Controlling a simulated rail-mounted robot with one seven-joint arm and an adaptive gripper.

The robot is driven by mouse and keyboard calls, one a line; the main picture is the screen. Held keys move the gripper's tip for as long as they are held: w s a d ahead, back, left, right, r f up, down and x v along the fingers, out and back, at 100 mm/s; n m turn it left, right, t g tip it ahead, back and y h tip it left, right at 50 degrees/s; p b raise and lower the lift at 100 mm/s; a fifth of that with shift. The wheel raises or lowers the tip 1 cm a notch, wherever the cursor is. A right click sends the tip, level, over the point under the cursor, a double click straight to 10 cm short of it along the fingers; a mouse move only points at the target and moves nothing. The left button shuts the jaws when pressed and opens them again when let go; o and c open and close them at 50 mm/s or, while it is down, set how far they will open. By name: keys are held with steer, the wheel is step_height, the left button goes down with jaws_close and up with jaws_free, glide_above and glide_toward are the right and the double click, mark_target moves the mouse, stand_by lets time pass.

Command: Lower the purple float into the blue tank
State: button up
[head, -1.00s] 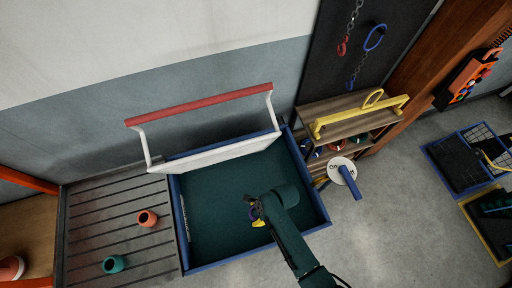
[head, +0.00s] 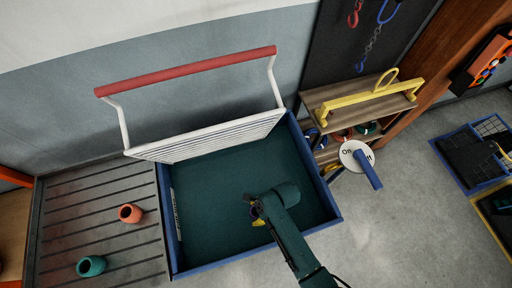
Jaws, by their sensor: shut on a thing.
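The blue tank (head: 333,217) is an open, blue-rimmed box with a dark teal inside, in the middle of the head view. My gripper (head: 254,208) is over the tank's interior, right of its middle, pointing down and left. It is shut on a small, mostly hidden thing; a purple-blue patch by the jaws fits the purple float (head: 253,212). A yellow piece (head: 258,222) shows just below it. I cannot tell how high the float is above the tank's floor.
A white slatted rack (head: 210,137) with a red bar (head: 190,71) stands tilted along the tank's back edge. A grooved board (head: 100,245) with orange (head: 130,213) and teal (head: 91,266) pots lies left. A shelf (head: 355,95) and round sign (head: 356,155) stand right.

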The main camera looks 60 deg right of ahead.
steer(key=o, duration=1.2)
steer(key=shift+o, duration=0.3)
steer(key=shift+o, duration=0.5)
step_height(320, 180, up, 16)
steer(key=p, duration=1.8)
